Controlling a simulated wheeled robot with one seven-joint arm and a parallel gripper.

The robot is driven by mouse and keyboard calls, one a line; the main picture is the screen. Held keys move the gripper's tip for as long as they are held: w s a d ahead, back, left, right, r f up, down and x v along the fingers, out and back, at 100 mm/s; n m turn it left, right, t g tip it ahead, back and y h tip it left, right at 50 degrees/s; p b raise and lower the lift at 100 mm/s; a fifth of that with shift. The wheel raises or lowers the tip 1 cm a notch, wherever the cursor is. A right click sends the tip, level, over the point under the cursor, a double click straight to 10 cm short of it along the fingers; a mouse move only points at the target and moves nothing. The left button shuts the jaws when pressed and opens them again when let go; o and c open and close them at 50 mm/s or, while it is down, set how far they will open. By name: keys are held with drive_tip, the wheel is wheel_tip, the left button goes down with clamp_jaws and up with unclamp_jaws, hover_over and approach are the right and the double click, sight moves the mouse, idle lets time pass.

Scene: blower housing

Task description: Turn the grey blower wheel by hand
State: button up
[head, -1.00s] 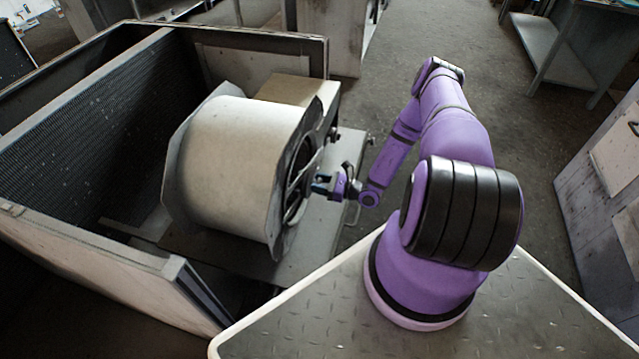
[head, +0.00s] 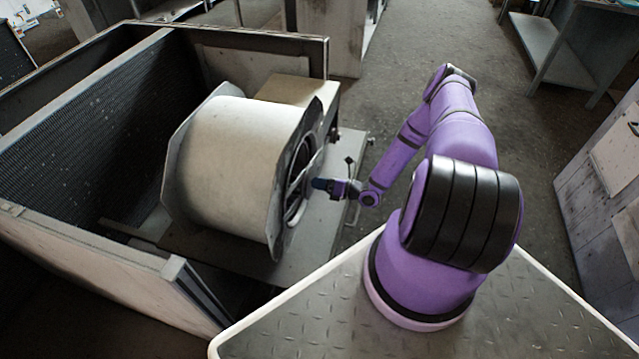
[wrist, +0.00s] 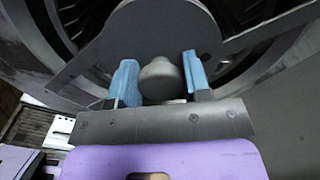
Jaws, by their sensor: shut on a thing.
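The grey blower wheel (head: 298,168) sits inside the round side opening of the pale blower housing (head: 232,165). In the wrist view its dark vanes (wrist: 72,20) show behind a grey plate with arms (wrist: 160,25) across the opening. A rounded grey knob (wrist: 160,78) stands out from the middle of this plate. My gripper (head: 317,183) is at the opening's right side. In the wrist view my gripper (wrist: 160,77) has its blue fingertips on either side of the knob, shut on it. I cannot tell whether the knob turns with the wheel.
The housing stands in an open metal cabinet (head: 75,250) with a dark finned panel (head: 80,125) on the left. A flat ledge (head: 330,225) lies under the gripper. Floor (head: 425,50) is clear behind the arm. A grey cabinet (head: 605,165) stands at the right.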

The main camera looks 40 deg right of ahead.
drive_tip(key=m, duration=0.5)
drive_tip(key=shift+d+f+m, duration=0.1)
drive_tip(key=shift+m, duration=0.2)
drive_tip(key=m, duration=0.4)
drive_tip(key=shift+f+m, duration=0.1)
drive_tip(key=shift+m, duration=0.3)
drive_tip(key=o, duration=1.2)
drive_tip(key=shift+o, duration=0.2)
drive_tip(key=v, duration=1)
drive_tip(key=shift+s+d, duration=0.25)
drive_tip(key=shift+s, duration=0.05)
